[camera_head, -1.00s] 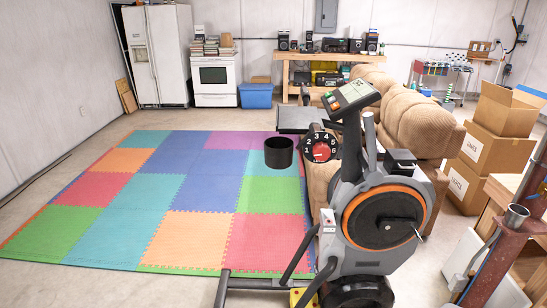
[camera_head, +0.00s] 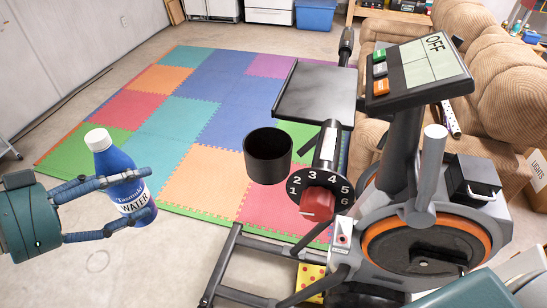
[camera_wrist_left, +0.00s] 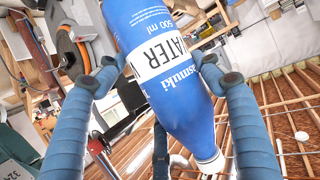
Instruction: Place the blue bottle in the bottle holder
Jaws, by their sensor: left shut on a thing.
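The blue bottle (camera_head: 117,165), with a white cap and a white WATER label, is at the left of the head view, nearly upright and leaning slightly. My left gripper (camera_head: 146,194) is shut around its body, with its fingers reaching in from the left. The left wrist view shows the bottle (camera_wrist_left: 178,75) between my blue fingers. The bottle holder (camera_head: 267,160) is a black open cup on the exercise bike, right of the bottle and well apart from it. Its visible inside looks empty. My right gripper is not in view.
The bike's dial (camera_head: 318,203), black tray (camera_head: 316,92) and console (camera_head: 418,70) stand close to the holder. Black frame bars (camera_head: 228,262) run below it. A brown recliner (camera_head: 490,85) is behind the bike. The space between bottle and holder is clear above the foam mat (camera_head: 190,170).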

